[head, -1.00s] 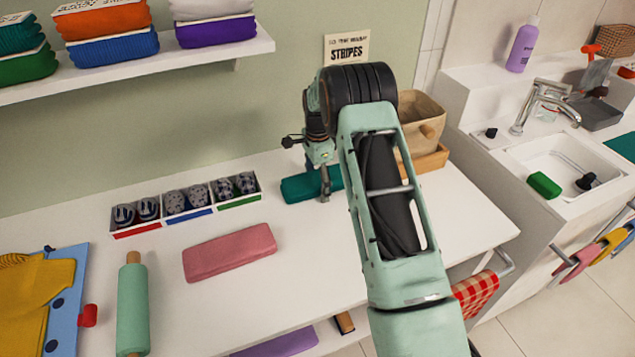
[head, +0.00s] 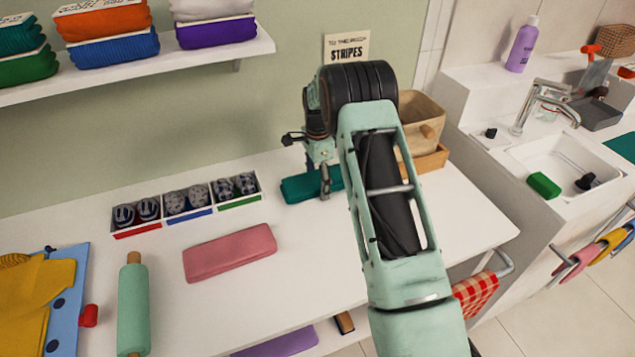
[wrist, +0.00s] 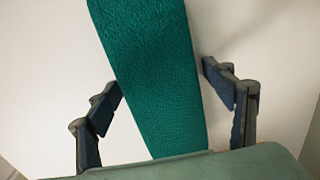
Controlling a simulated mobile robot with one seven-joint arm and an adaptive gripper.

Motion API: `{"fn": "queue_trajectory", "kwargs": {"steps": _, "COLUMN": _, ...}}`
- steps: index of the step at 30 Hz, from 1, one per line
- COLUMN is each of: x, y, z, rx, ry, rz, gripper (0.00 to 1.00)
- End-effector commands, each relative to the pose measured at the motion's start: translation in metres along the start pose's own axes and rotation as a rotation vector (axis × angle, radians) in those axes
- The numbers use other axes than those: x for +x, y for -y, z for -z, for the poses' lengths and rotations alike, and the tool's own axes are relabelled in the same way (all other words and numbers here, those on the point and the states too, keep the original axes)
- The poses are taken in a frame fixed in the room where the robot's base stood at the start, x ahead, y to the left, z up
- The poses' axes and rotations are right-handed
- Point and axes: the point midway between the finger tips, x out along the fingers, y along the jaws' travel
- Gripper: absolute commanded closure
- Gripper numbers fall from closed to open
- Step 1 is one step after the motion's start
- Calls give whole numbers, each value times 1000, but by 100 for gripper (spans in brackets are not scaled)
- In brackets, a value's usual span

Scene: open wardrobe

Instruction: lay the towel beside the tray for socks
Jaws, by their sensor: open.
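A folded teal towel (head: 300,188) lies flat on the white counter, just right of the sock tray (head: 186,217). The tray has three compartments with patterned rolled socks and red, blue and green front strips. My gripper (head: 325,182) is over the teal towel, and my arm hides part of its right side. In the wrist view, the towel (wrist: 155,70) runs between the two fingers of my gripper (wrist: 160,85), which are spread apart with a gap on each side. A folded pink towel (head: 230,253) lies in front of the tray.
A green rolling pin (head: 132,310) and a blue board with yellow cloth (head: 62,300) are at the left. A beige bin (head: 422,125) stands behind my arm. A shelf (head: 140,65) with folded clothes hangs above. The counter right of the pink towel is clear.

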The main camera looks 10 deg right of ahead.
Motion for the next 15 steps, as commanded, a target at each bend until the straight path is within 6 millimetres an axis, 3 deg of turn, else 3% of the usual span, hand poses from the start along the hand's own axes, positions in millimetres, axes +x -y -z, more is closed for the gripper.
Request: {"fn": "queue_trajectory", "kwargs": {"steps": 15, "x": -55, "y": 0, "z": 0, "rx": 0, "ry": -1, "rz": 1, "gripper": 25}}
